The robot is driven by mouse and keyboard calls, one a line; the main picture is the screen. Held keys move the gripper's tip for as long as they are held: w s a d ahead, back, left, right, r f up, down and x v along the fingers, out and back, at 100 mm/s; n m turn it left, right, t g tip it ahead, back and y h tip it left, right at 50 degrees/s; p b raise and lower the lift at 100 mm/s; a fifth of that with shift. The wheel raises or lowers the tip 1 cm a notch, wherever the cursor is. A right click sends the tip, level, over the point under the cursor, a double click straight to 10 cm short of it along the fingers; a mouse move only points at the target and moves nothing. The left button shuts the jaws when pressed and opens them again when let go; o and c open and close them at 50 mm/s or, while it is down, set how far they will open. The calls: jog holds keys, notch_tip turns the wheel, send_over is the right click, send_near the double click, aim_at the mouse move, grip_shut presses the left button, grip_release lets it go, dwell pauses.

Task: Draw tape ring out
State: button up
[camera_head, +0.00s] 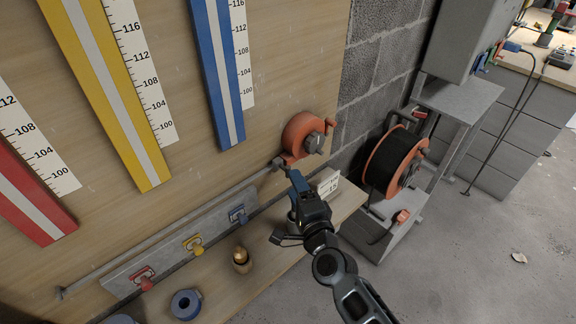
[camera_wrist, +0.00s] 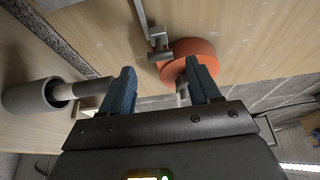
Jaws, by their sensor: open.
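An orange tape reel (camera_head: 294,136) with a grey hub is mounted on the wooden board, just beyond my gripper (camera_head: 291,174). In the wrist view the orange reel (camera_wrist: 205,47) lies beyond the right finger, which partly covers it. My gripper (camera_wrist: 160,78) is open, with two blue fingers apart and nothing held between them. A small grey metal piece (camera_wrist: 181,88) shows beside the right finger, below the reel; I cannot tell whether it is the tape ring. A grey metal bracket (camera_wrist: 158,42) stands beside the reel.
A wooden ledge (camera_head: 222,292) below the board carries a brass-topped piece (camera_head: 241,260), a blue ring (camera_head: 186,304) and a number card (camera_head: 328,183). A rail (camera_head: 165,257) holds coloured tags. A large black-and-orange reel (camera_head: 394,160) stands right. The floor at lower right is mostly clear.

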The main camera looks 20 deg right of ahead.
aim_at(283, 167)
jog(key=shift+w+d+b, duration=0.2)
jog(key=shift+w+b, duration=0.1)
jog(key=shift+w, duration=2.8)
jog(key=shift+c, duration=0.3)
grip_shut()
